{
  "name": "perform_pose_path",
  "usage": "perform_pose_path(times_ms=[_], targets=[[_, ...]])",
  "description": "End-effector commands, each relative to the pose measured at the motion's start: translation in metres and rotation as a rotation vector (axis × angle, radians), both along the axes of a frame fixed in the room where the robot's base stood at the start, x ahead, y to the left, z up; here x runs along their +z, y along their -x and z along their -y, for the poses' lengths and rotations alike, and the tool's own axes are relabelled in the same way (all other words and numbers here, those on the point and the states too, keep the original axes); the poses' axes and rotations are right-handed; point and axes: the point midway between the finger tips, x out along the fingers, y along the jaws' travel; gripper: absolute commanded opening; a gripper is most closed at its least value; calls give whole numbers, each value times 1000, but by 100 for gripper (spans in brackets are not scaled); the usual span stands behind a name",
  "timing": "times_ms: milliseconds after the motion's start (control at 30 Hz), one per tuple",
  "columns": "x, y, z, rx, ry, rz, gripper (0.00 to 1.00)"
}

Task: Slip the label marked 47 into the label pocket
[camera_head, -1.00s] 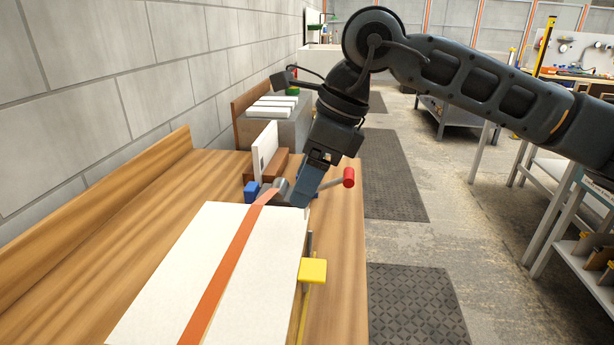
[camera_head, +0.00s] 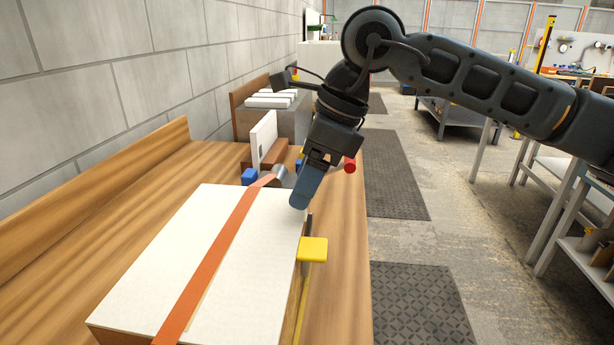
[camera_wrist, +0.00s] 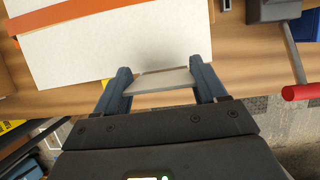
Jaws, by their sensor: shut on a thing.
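My gripper (camera_head: 300,203) points down at the far right corner of a white-topped board stack (camera_head: 240,220). In the wrist view its two fingers (camera_wrist: 160,85) are shut on a thin pale grey-white plate (camera_wrist: 162,80), which looks like the label. No number can be read on it. The plate is close to the edge of the white board (camera_wrist: 120,40); I cannot tell if they touch. In the head view the fingers hide the plate. I cannot make out the label pocket in either view.
An orange strap (camera_head: 215,260) crosses the stack. A yellow block (camera_head: 313,249) is at its right side. Behind are a grey roller-like part (camera_head: 284,176), a red-ended lever (camera_head: 350,165), a blue block (camera_head: 249,176) and an upright white panel (camera_head: 263,139). Bare bench (camera_head: 90,225) lies left.

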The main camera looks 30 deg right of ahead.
Motion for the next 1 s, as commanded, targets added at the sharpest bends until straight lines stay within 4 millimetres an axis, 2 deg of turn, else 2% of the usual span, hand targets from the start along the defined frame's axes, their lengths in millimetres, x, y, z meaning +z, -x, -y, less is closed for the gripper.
perform_pose_path(times_ms=[500,1000], targets=[[-28,0,0,0,1,1,43],[-31,0,0,0,0,1,43]])
